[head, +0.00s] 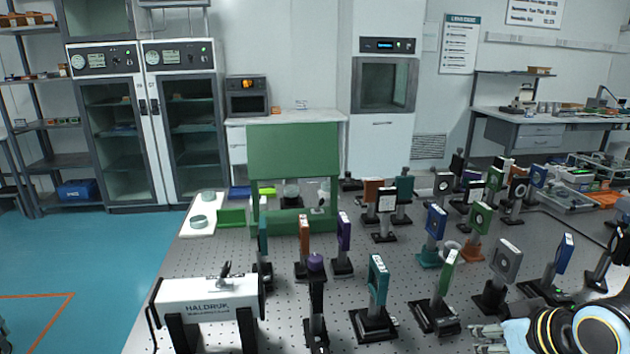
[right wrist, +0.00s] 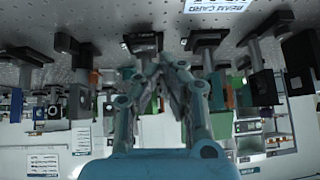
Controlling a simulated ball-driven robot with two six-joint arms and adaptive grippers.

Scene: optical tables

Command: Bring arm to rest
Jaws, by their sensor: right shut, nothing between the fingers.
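My right gripper (head: 486,338) shows at the lower right of the head view, just above the front of the optical table (head: 225,254). Its grey fingers point left, and my blue, white and black wrist is behind them at the frame's edge. In the right wrist view the two fingers (right wrist: 165,62) come together at the tips, with nothing between them. That view is upside down, with the table top along its upper edge. My left gripper is not in the head view.
Several post-mounted optics crowd the table, including a teal one (head: 377,280), a green one (head: 447,275) and a grey one (head: 505,262) near my right gripper. A white HALDRUK laser (head: 208,301) stands front left.

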